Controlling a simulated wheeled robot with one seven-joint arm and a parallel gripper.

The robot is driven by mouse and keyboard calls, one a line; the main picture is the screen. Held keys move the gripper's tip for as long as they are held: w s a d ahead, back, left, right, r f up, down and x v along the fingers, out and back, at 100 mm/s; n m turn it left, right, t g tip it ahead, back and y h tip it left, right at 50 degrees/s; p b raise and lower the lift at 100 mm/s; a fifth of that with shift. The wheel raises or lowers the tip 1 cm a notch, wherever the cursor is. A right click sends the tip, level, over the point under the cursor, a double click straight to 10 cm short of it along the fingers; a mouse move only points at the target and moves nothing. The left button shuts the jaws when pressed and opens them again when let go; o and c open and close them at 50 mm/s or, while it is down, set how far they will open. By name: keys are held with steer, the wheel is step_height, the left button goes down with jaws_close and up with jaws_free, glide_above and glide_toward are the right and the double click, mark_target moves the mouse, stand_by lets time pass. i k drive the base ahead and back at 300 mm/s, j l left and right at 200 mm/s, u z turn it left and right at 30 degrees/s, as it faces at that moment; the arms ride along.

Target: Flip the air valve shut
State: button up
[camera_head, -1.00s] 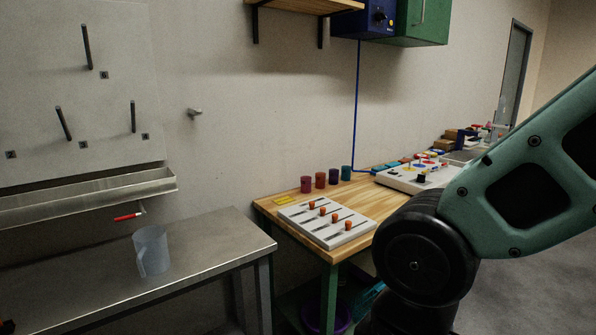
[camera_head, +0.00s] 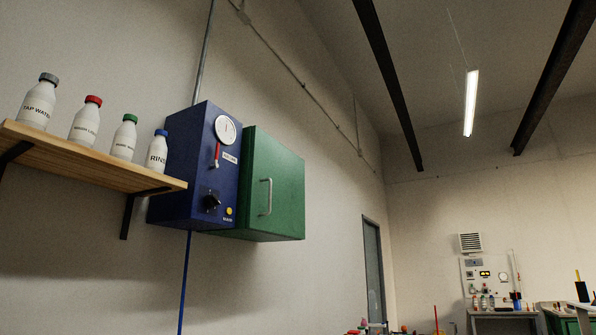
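A blue wall box (camera_head: 180,160) hangs left of centre. Its front carries a round white gauge (camera_head: 225,129), and below that a small lever with a red handle (camera_head: 217,150) that looks like the air valve. The red handle stands roughly upright, with a pale end at its bottom. A small white label (camera_head: 230,158) beside it is too small to read. A black knob (camera_head: 211,202) and a yellow button (camera_head: 229,211) sit lower on the same face. My gripper is not in view.
A green cabinet (camera_head: 276,185) with a grey handle adjoins the box on the right. A wooden shelf (camera_head: 90,165) with several white bottles is on the left. A blue hose (camera_head: 184,280) hangs below the box. The space in front looks clear.

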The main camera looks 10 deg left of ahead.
mark_target(215, 166)
steer(key=i+z, duration=0.45)
steer(key=i, duration=0.65)
steer(key=i+u, duration=0.4)
steer(key=i+l+u, duration=0.1)
steer(key=i+u, duration=0.3)
steer(key=k, duration=0.05)
